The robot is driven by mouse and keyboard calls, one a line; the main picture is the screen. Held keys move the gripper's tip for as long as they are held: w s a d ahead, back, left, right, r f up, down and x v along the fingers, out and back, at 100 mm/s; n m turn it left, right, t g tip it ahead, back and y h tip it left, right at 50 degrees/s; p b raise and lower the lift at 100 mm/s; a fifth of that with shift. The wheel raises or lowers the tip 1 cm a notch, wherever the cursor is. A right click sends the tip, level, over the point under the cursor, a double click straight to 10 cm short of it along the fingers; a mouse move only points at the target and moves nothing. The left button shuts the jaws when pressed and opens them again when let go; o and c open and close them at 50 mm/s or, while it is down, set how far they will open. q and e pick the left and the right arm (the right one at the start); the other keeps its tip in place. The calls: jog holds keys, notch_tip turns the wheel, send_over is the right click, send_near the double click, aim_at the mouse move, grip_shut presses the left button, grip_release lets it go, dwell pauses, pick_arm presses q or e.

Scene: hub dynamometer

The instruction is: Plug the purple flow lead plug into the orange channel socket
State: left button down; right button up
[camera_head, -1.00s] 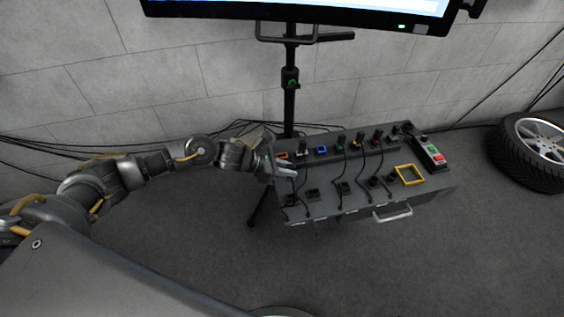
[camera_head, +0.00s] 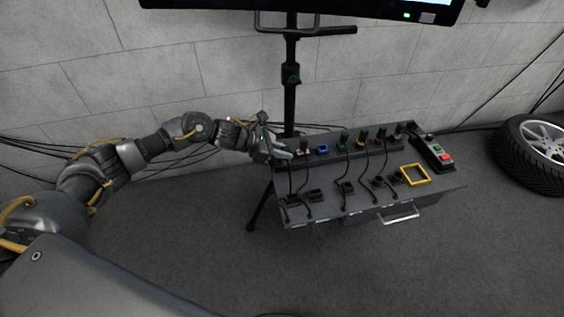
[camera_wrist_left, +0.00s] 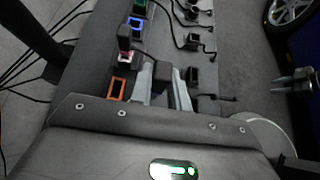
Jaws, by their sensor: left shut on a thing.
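My left gripper (camera_head: 283,152) is at the left end of the socket row on the bench. In the left wrist view its two pale fingers (camera_wrist_left: 164,84) are shut on a dark plug (camera_wrist_left: 163,74). No purple shows on this plug, so I cannot confirm its colour. The orange channel socket (camera_wrist_left: 117,88) is an empty-looking orange frame just left of the fingers in the wrist view. The held plug is beside it, apart from it. In the head view my gripper hides the orange socket.
The blue socket (camera_head: 322,148) looks empty; a plug stands between it and the orange one. Several sockets to the right hold plugs with black cords. A yellow frame (camera_head: 415,174) and a button box (camera_head: 437,153) are at the bench's right. The stand pole (camera_head: 290,90) rises behind.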

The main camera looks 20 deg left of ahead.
pick_arm(q)
jog(key=w+a+b, duration=0.3)
jog(key=w+b, duration=0.2)
jog(key=shift+a, duration=0.15)
dwell(0.5)
jog(key=shift+f, duration=0.1)
jog(key=shift+f+b, duration=0.35)
jog(key=shift+b, duration=0.35)
jog(key=shift+f, duration=0.1)
dwell(0.4)
jog(key=shift+f+b, duration=1.45)
jog(key=shift+b, duration=0.2)
jog(key=shift+r, duration=0.1)
jog(key=c, duration=1.3)
grip_release()
